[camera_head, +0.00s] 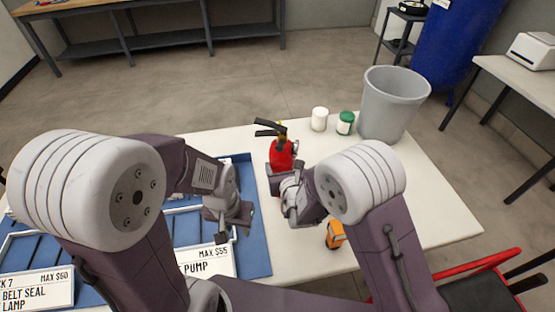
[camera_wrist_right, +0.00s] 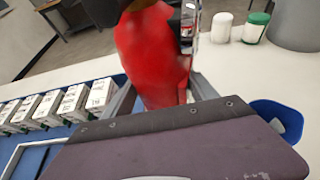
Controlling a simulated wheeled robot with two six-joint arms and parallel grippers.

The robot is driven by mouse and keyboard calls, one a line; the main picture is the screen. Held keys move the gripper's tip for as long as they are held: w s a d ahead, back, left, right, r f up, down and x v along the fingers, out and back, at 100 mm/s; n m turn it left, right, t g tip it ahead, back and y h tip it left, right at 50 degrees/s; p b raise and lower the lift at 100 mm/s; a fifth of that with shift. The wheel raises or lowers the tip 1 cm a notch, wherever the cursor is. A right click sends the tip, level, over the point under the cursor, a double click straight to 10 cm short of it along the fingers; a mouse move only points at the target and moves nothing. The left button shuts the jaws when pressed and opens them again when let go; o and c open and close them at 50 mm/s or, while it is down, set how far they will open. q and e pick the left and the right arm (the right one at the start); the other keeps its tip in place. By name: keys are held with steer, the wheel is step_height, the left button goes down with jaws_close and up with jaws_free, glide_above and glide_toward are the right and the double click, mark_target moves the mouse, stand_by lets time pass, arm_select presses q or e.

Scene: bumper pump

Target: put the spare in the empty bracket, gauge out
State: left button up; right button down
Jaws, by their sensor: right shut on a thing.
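The spare, a red fire extinguisher (camera_head: 281,155) with a black handle and a small yellow part near its top, stands roughly upright over the white table. It fills the upper middle of the right wrist view (camera_wrist_right: 152,55). My right gripper (camera_head: 284,183) is shut on its red body, with one finger on each side. I cannot make out which way the gauge faces. My left gripper (camera_head: 234,228) is open and empty above the blue tray (camera_head: 262,255), left of the extinguisher. I cannot make out the empty bracket; my arms hide much of the tray.
A grey bin (camera_head: 393,103), a white jar (camera_head: 319,119) and a green-lidded jar (camera_head: 345,123) stand at the table's back right. An orange object (camera_head: 335,235) lies near the right arm. Several labelled boxes (camera_wrist_right: 70,103) line the tray. The table's right side (camera_head: 440,205) is clear.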

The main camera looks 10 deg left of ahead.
step_height(320, 180, down, 4)
stand_by(0.5)
steer(key=shift+c, duration=1.2)
jaws_free()
steer(key=shift+s+f, duration=0.1)
steer(key=shift+f, duration=0.15)
